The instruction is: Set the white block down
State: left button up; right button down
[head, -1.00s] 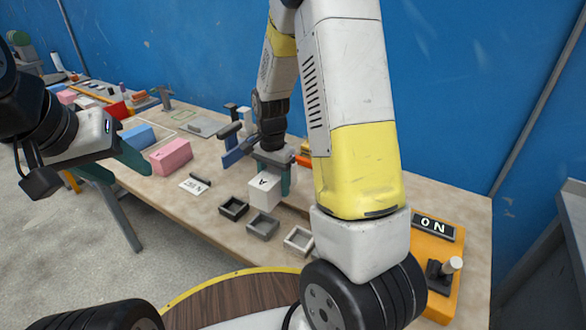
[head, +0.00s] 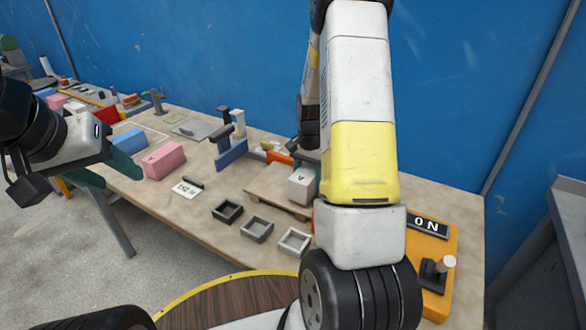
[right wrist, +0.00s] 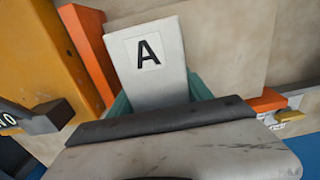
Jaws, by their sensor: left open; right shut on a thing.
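The white block (head: 301,186), marked with a black A, shows at the left edge of my right forearm in the head view. In the right wrist view the block (right wrist: 150,80) sits between the teal fingers of my right gripper (right wrist: 160,95), which is shut on it. The block is over the right part of a wooden board (head: 263,187); I cannot tell whether it touches. My right forearm hides most of that gripper in the head view. My left gripper (head: 108,168) is open and empty at the left, near the table's front edge.
Three small square trays (head: 257,229) line the front of the table. An orange switch box (head: 437,262) reading ON stands at the right. A pink block (head: 165,161), a blue block (head: 128,139) and a paper card (head: 186,189) lie to the left.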

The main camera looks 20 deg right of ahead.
jog(key=shift+f, duration=0.5)
jog(key=shift+f, duration=0.1)
jog(key=shift+c, duration=2.2)
grip_release()
jog(key=shift+f, duration=0.1)
